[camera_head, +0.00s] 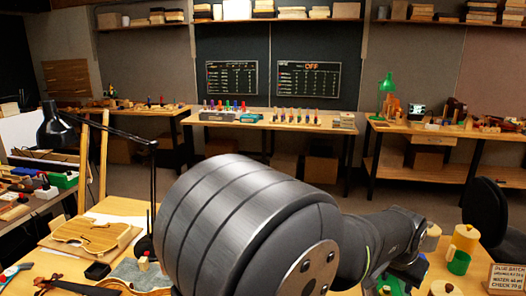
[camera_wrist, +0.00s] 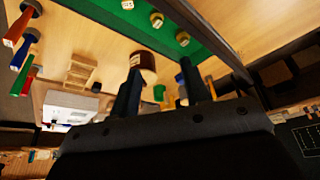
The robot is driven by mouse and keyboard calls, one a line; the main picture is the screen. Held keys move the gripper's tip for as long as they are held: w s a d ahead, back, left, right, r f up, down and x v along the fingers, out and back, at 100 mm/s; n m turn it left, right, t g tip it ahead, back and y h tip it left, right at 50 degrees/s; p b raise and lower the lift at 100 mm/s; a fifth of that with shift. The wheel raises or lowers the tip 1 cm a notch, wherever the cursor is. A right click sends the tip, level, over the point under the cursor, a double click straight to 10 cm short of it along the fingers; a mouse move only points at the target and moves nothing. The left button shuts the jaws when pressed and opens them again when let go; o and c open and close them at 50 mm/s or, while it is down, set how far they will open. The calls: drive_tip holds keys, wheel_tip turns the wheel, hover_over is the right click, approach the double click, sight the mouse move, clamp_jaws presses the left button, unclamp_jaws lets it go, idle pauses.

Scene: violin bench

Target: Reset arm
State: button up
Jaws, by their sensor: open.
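My arm crosses the lower middle of the head view in front of the bench, and my gripper's fingertips cannot be made out there. In the wrist view my gripper (camera_wrist: 160,66) shows two dark fingers spread apart, with nothing held between them. A brown jar with a pale label (camera_wrist: 142,64) appears just beyond the left finger. I cannot tell how far it is from the fingertip.
A violin plate (camera_head: 88,236) lies at the bench's left, near a black lamp (camera_head: 56,128). A yellow cup (camera_head: 465,238), a green cup (camera_head: 459,262) and a lettered sign (camera_head: 507,279) stand at right. The wrist view shows a green strip (camera_wrist: 160,35) with several pale-topped items.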

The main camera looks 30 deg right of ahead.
drive_tip(key=w, duration=0.6)
drive_tip(key=shift+a+r+n, duration=0.15)
drive_tip(key=shift+a+n, duration=0.15)
drive_tip(key=shift+a, duration=0.1)
drive_tip(key=shift+w, duration=0.1)
